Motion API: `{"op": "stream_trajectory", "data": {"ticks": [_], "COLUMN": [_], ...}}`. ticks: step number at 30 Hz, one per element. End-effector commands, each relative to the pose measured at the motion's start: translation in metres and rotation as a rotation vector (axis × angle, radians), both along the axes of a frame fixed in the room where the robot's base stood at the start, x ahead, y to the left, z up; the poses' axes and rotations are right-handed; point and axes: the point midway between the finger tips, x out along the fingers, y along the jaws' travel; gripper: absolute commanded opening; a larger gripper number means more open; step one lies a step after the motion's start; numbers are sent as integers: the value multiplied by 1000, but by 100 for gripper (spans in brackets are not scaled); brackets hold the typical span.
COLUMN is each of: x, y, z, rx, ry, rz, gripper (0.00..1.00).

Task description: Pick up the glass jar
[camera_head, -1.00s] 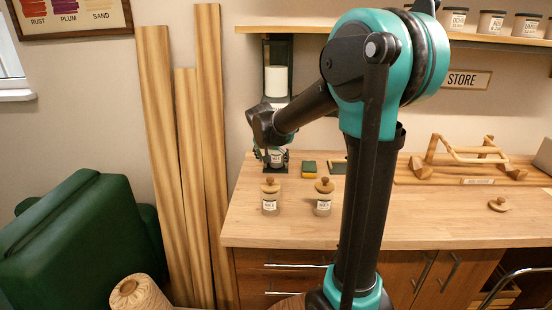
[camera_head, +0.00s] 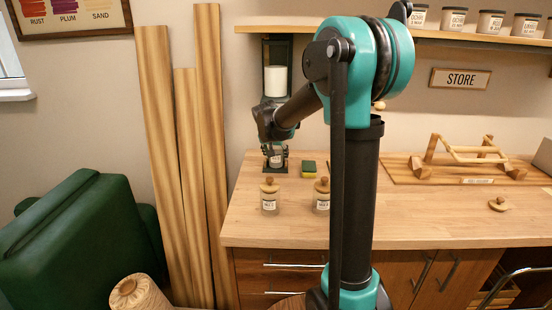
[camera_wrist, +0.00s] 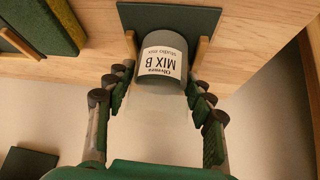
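A glass jar with grey contents and a white "MIX B" label (camera_wrist: 161,64) stands in the wrist view between the fingers of my gripper (camera_wrist: 160,88). Its lower part looks clear. The fingers are spread on both sides of it, with what looks like a narrow gap on each side. In the head view the jar (camera_head: 277,161) is small at the back left of the worktop, with my gripper (camera_head: 275,153) over it and partly hiding it. A dark plate with wooden side pieces (camera_wrist: 170,18) is beside the jar.
Two labelled jars with wooden knobbed lids (camera_head: 269,197) (camera_head: 321,196) stand nearer the front of the worktop (camera_head: 400,228). A green and yellow sponge (camera_head: 309,168) lies right of my gripper. A loose wooden lid (camera_head: 498,204) lies far right.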

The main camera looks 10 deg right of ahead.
Motion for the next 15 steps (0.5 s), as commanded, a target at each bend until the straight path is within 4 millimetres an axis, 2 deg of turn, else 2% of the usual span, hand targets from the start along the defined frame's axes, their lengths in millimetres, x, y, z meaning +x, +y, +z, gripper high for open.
{"op": "stream_trajectory", "data": {"ticks": [1,9,15], "x": [0,0,0], "y": [0,0,0], "z": [0,0,0], "rx": [0,0,0], "ry": [0,0,0], "rz": [0,0,0], "gripper": [44,10,8]}}
